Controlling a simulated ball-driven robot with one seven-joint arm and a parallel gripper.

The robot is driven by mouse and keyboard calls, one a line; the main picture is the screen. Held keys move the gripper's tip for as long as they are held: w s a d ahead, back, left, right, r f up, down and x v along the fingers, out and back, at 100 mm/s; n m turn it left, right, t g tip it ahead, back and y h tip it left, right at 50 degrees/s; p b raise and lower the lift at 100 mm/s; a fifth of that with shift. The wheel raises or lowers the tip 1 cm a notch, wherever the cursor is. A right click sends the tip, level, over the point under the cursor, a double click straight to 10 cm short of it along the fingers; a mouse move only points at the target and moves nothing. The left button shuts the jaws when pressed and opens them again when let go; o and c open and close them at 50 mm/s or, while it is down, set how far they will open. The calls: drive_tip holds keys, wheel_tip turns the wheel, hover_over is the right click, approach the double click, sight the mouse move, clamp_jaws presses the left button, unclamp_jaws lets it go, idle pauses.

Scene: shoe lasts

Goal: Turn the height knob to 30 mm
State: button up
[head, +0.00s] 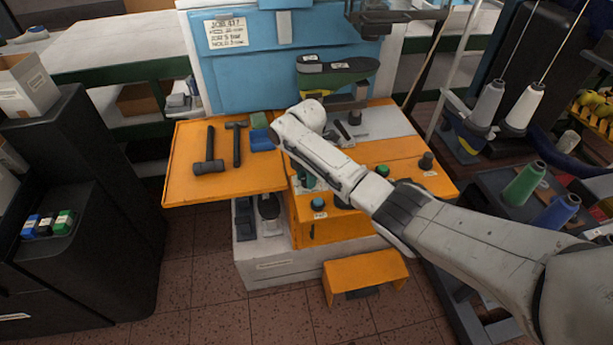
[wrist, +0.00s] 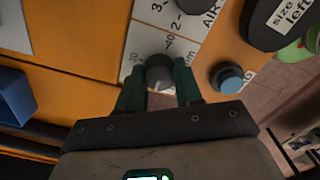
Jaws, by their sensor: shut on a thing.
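The height knob (wrist: 159,72) is a dark round knob on a white dial plate, in the middle of the wrist view. The plate has printed marks, among them what looks like 40 and "mm"; a mark near the left edge is partly unreadable. My gripper (wrist: 159,80) has its two green fingers on either side of the knob, shut on it. I cannot tell for sure where the knob's pointer stands. In the head view my gripper (head: 305,181) is at the front of the orange machine, under my wrist, and the knob there is hidden.
A blue button (wrist: 227,77) is right of the knob, and another dark knob (wrist: 185,10) sits above it. A black part labelled "size left" (wrist: 277,22) is at upper right. Hammers (head: 208,152) lie on the orange tray (head: 195,186). Thread cones (head: 523,108) stand at right.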

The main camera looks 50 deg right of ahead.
drive_tip(key=shift+m, duration=0.3)
drive_tip(key=m+p, duration=0.1)
drive_tip(key=m, duration=0.7)
drive_tip(key=shift+m+p, duration=0.4)
drive_tip(key=m, duration=0.4)
drive_tip(key=shift+m, duration=2.1)
drive_tip(key=o, duration=1)
drive_tip(key=shift+o, duration=0.2)
